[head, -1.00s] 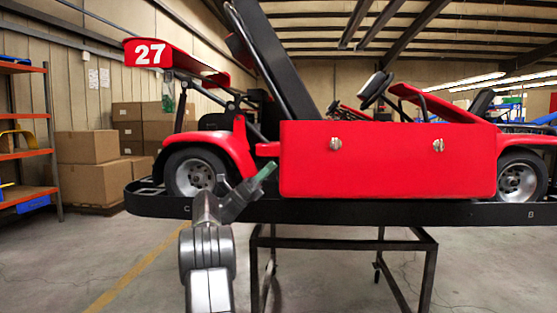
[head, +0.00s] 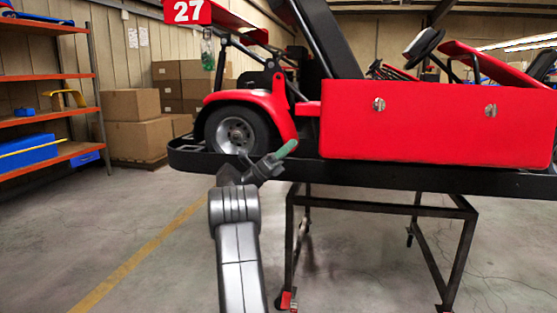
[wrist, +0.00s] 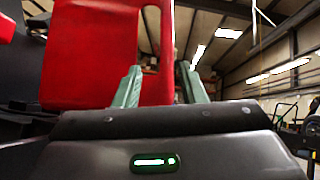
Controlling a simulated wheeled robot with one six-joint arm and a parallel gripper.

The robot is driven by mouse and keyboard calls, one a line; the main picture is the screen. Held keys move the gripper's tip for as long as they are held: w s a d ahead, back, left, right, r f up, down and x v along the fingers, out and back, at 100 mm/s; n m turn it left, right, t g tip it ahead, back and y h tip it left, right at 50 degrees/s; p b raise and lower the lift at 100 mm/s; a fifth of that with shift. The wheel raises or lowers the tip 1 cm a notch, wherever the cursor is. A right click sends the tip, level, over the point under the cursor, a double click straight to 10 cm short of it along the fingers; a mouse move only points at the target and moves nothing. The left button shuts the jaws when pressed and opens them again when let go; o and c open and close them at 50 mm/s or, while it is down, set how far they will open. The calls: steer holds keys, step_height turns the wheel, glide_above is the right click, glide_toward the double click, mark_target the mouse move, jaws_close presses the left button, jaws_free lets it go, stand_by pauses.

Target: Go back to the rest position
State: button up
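My gripper (head: 284,152) is in front of the kart's left part in the head view, near the rear wheel and the left end of the red side panel. In the wrist view my gripper (wrist: 158,85) has its two green fingers spread apart with nothing clasped between them. Red bodywork (wrist: 95,55) shows behind and between the fingers. I cannot tell whether the fingers touch the kart.
A red kart (head: 430,120) numbered 27 sits on a black stand (head: 378,202) with castors. Orange shelves (head: 50,77) stand at the left, beside stacked cardboard boxes (head: 138,138). The grey floor (head: 120,225) at the left front is clear.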

steer(key=b+x, duration=0.1)
steer(key=x, duration=0.7)
